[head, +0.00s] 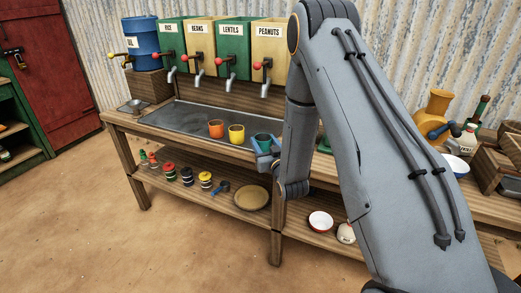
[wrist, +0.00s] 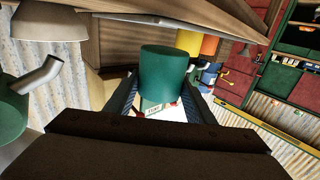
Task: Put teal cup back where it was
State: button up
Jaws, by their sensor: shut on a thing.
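The teal cup (head: 263,140) is at the right end of the row of cups, over the metal tray's front right area in the head view. My gripper (head: 264,152) is shut on it. In the wrist view the teal cup (wrist: 163,75) sits between the two fingers of my gripper (wrist: 157,98). I cannot tell whether the cup's base touches the surface. An orange cup (head: 216,129) and a yellow cup (head: 236,134) stand to its left.
The metal tray (head: 185,122) is set in the wooden bench (head: 130,122). Dispensers stand behind, including lentils (head: 232,50) and peanuts (head: 269,45). A lower shelf holds weights and a round tan plate (head: 252,197). A white bowl (head: 457,165) stands at the right. The tray's left part is clear.

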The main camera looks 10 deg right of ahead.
jog(key=w+d+r+y+b, duration=0.1)
jog(key=w+r, duration=0.2)
jog(key=w, duration=0.3)
jog(key=w+r+b, duration=0.2)
jog(key=w+r, duration=0.1)
jog(key=w, duration=0.2)
jog(key=shift+n, duration=0.3)
jog(key=shift+f+p, duration=1.15)
jog(key=shift+f, duration=3.55)
jog(key=shift+f, duration=0.1)
jog(key=o, duration=1.1)
jog(key=shift+c, duration=0.2)
jog(key=shift+o, duration=0.3)
